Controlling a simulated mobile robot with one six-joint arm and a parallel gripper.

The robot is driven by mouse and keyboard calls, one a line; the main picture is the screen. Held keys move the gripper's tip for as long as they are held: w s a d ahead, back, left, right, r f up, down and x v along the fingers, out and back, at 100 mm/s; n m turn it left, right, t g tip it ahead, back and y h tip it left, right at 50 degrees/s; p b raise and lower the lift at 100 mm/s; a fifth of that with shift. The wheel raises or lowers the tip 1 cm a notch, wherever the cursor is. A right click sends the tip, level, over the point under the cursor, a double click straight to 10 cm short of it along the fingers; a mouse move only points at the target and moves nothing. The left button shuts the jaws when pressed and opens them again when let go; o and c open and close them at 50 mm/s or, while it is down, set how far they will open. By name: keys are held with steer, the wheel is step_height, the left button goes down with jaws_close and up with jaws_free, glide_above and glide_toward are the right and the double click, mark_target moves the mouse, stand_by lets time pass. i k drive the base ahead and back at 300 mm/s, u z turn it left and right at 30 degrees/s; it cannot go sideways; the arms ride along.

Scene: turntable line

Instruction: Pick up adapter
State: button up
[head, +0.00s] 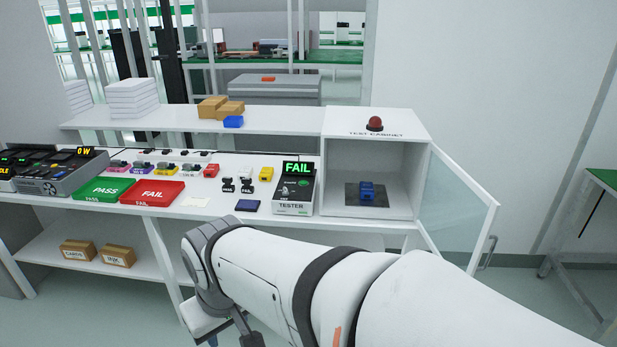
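No object carries a readable adapter label, so I cannot tell for certain which one is the adapter. A blue block (367,191) sits on a dark plate inside the open test cabinet (423,185). Small coloured pieces stand in a row on the bench, including a yellow one (266,174) and a red one (211,171). Two small black pieces (228,185) stand left of the tester (293,207), which reads FAIL. My gripper (232,341) is low in front of the bench, partly cut off by the bottom edge. Its fingertips are hidden.
Green PASS (104,190) and red FAIL (152,193) trays lie on the bench. A dark blue pad (247,205) lies near its front edge. The cabinet's glass door (458,205) swings out right.

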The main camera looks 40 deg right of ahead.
mark_target(366, 192)
steer(key=z, duration=1.05)
steer(key=i, duration=1.45)
steer(key=z, duration=0.05)
